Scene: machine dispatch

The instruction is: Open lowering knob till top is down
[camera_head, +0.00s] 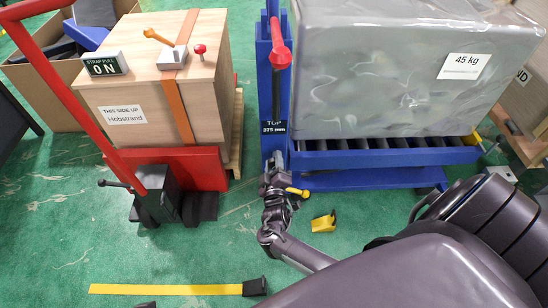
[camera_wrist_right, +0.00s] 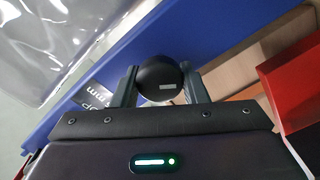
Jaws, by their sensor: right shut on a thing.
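The blue lift table (camera_head: 398,156) has a roller top that carries a large load wrapped in grey film (camera_head: 400,75), tagged 45 kg. A small label reading TOP 275 mm (camera_head: 273,127) is on its blue column. My right gripper (camera_head: 277,163) is at the foot of this column, below the label. In the right wrist view its two fingers (camera_wrist_right: 160,88) are shut on the round black knob (camera_wrist_right: 158,78), one on each side. In the head view the gripper hides the knob.
A red lift truck (camera_head: 187,166) holds a strapped wooden crate (camera_head: 155,85) at the left. A yellow wedge (camera_head: 323,222) and a yellow bar (camera_head: 165,289) lie on the green floor. A yellow-tipped lever (camera_head: 298,192) is close beside my right gripper.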

